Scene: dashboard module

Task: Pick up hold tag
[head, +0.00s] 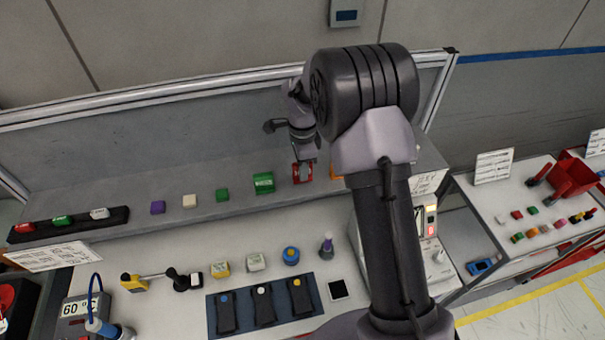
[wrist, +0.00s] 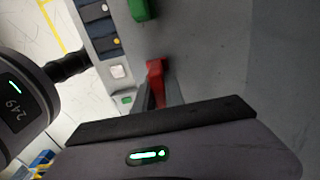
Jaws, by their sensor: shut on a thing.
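A red tag (head: 303,178), which I take for the hold tag, is at the back shelf, right of a green block. My gripper (head: 302,165) reaches down to it from above and is shut on it. In the wrist view the red tag (wrist: 154,75) shows between the fingers of my gripper (wrist: 160,95), and its lower part is hidden by the gripper body. Any writing on it is too small to read. I cannot tell whether the tag still touches the shelf.
A green block (head: 263,183) stands close left of the tag, and an orange thing (head: 335,172) close right, partly behind my arm. Smaller green, cream and purple blocks (head: 158,207) line the shelf (head: 135,222). A dark rack (head: 80,228) stands far left. The bench below holds several switches.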

